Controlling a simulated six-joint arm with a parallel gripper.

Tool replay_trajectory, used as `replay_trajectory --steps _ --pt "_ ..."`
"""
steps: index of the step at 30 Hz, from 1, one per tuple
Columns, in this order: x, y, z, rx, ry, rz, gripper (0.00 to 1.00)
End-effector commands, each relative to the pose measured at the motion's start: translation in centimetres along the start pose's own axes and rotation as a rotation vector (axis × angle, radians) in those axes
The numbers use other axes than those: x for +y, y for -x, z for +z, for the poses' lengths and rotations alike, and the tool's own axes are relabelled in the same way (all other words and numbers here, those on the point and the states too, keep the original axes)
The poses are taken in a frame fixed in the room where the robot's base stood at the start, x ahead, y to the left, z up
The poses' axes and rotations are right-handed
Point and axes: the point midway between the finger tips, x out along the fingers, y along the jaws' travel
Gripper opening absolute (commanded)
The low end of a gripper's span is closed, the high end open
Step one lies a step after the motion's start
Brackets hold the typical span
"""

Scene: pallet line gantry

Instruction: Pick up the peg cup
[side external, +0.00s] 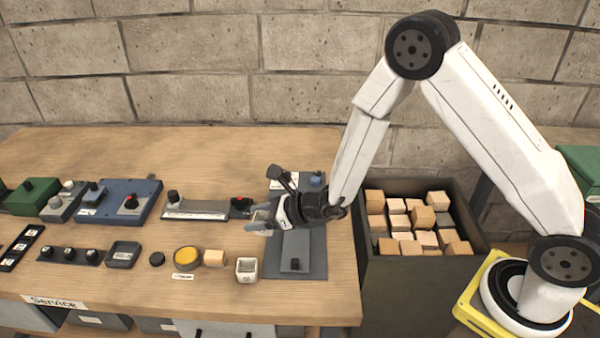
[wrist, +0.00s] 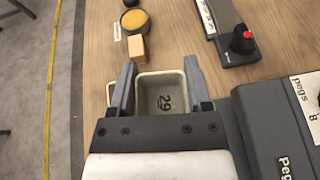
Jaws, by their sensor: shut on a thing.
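I cannot tell how far the cup is above the table. I see no contents in it.
Another white square cup (side external: 246,271) stands on the table in front of my gripper. A wooden block (side external: 214,258), a yellow disc (side external: 186,259) and a rail with a red knob (side external: 198,209) lie to the left. A dark bin (side external: 410,297) of wooden blocks stands right.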

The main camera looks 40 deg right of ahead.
Motion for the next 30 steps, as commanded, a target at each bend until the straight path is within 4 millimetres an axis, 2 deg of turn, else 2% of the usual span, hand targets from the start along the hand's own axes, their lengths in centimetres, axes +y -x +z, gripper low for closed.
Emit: replay_trajectory --steps 2,9,15,21,30 --pt "0.4 1.2 0.6 -0.001 0.000 -0.001 0.00" --pt "1.9 5.2 0.7 0.000 -0.001 -0.001 0.00" --pt "3.0 7.7 0.8 0.000 0.000 -0.001 0.00" --pt "3.6 9.3 0.9 -0.001 0.000 -0.001 0.00" --pt "3.9 9.9 0.9 0.000 0.000 0.000 0.00"
